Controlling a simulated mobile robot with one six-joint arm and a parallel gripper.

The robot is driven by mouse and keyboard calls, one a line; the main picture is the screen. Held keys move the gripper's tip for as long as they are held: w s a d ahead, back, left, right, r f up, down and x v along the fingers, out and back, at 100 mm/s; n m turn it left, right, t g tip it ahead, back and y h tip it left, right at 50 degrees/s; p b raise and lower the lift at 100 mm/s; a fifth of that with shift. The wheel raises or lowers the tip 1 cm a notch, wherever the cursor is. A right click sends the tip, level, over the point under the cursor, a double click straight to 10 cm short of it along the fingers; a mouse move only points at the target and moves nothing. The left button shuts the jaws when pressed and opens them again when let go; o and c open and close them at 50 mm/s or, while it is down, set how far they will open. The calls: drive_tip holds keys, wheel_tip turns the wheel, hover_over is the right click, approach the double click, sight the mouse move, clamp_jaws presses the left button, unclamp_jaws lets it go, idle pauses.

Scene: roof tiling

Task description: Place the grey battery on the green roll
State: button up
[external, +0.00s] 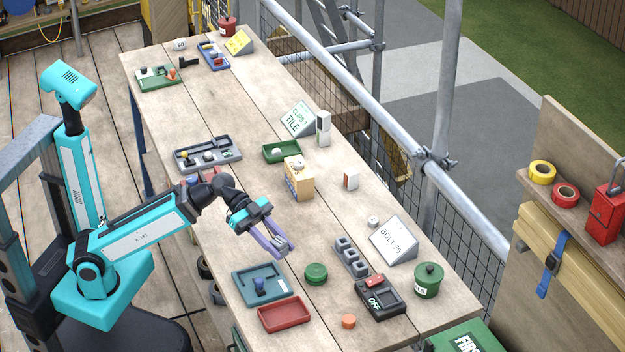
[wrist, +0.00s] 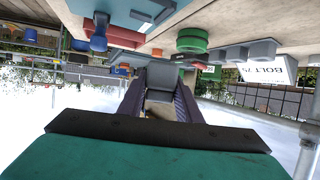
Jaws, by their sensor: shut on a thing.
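My gripper (external: 278,250) is above the table, up and left of the green roll in the external view. Its purple fingers are shut on the grey battery (wrist: 160,76), a dark grey block between the fingertips in the wrist view. In the external view the fingers mostly hide the battery. The green roll (external: 316,273) lies flat on the table, right of the blue tray, with nothing on top. It also shows in the wrist view (wrist: 192,41), apart from the held battery.
A blue tray (external: 243,289) with a blue item and a red tray (external: 284,315) are near the roll. A grey holder with several cups (external: 350,262), a black OFF box (external: 392,303), a BOLT sign (external: 394,240) and a green pot (external: 428,284) stand to its right.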

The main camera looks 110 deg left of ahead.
drive_tip(key=w, duration=0.1)
drive_tip(key=w+p, duration=0.1)
drive_tip(key=shift+w+a+r, duration=0.1)
drive_tip(key=shift+w+a, duration=0.2)
drive_tip(key=shift+w, duration=0.1)
drive_tip(key=shift+p, duration=0.75)
drive_tip(key=w+p, duration=0.1)
drive_tip(key=p, duration=0.5)
drive_tip(key=shift+w+a, duration=0.15)
drive_tip(key=shift+w, duration=0.15)
drive_tip(key=p, duration=0.6)
drive_tip(key=shift+w, duration=0.35)
drive_tip(key=shift+w+a, duration=0.1)
drive_tip(key=p, duration=0.2)
drive_tip(key=w+p, duration=0.1)
drive_tip(key=p, duration=0.1)
drive_tip(key=w+p, duration=0.1)
drive_tip(key=p, duration=0.1)
drive_tip(key=shift+w+a+f+p, duration=0.25)
drive_tip(key=shift+p, duration=0.15)
drive_tip(key=shift+w+a+f, duration=0.1)
drive_tip(key=shift+w+f, duration=0.05)
drive_tip(key=shift+w, duration=0.3)
drive_tip(key=shift+w+a+f, duration=0.1)
drive_tip(key=shift+w, duration=0.3)
